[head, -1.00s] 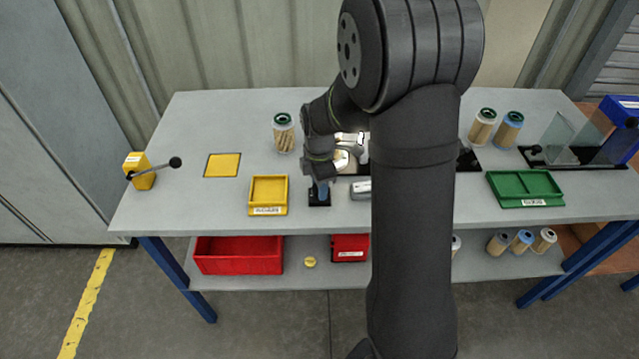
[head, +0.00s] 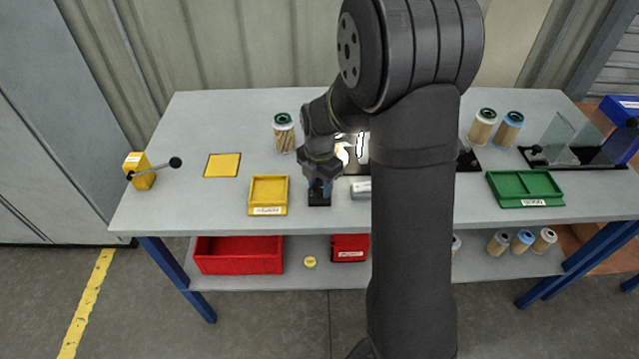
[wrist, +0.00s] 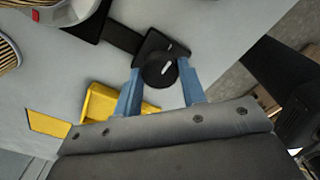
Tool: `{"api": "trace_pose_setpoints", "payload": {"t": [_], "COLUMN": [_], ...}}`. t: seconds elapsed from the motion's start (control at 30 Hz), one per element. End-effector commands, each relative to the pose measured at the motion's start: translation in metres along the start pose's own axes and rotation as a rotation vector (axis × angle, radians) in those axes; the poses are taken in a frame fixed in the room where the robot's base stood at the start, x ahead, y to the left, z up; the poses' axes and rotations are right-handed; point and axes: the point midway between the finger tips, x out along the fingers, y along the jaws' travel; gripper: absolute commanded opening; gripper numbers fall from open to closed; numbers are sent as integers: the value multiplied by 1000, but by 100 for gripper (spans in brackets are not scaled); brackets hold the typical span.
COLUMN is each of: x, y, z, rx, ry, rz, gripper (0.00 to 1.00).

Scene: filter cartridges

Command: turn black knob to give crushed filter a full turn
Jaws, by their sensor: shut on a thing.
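The black knob (wrist: 159,70) has a white pointer line and sits on a dark base plate (wrist: 172,45). My gripper (wrist: 161,88) has its blue fingers on either side of the knob and is shut on it. In the head view my gripper (head: 320,188) is low over the knob's base (head: 318,201), and the knob itself is hidden. A dark bar runs from the base to a black plate with a round, pale-rimmed part (wrist: 68,10), cut off at the wrist view's top edge. I cannot tell whether the crushed filter is there; my arm hides much of that area.
A filter (head: 284,134) with a dark green top stands behind left of my gripper. A green tray (head: 497,184) stands farther right. The table's front edge is near.

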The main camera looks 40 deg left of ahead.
Motion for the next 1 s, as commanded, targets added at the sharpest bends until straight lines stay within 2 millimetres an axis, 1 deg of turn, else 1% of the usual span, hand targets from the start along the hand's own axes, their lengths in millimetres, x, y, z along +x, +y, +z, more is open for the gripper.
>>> {"api": "trace_pose_setpoints", "payload": {"t": [0.3, 0.33, 0.4, 0.43, 0.67, 0.77, 0.87, 1.0], "x": [1, 1, 0, 0, 0, -3, -14, -42], "y": [0, 0, 0, 0, 0, 0, 1, 1], "z": [0, 0, 0, 0, 0, 0, 0, 1], "rx": [-2, -2, -2, -2, -1, -1, -1, -1], "ry": [1, 1, 1, 0, 0, -1, -2, -4], "rz": [-2, -2, -2, -2, -1, 1, 3, 5], "gripper": [15, 43, 57, 59, 59, 59, 59, 59]}}
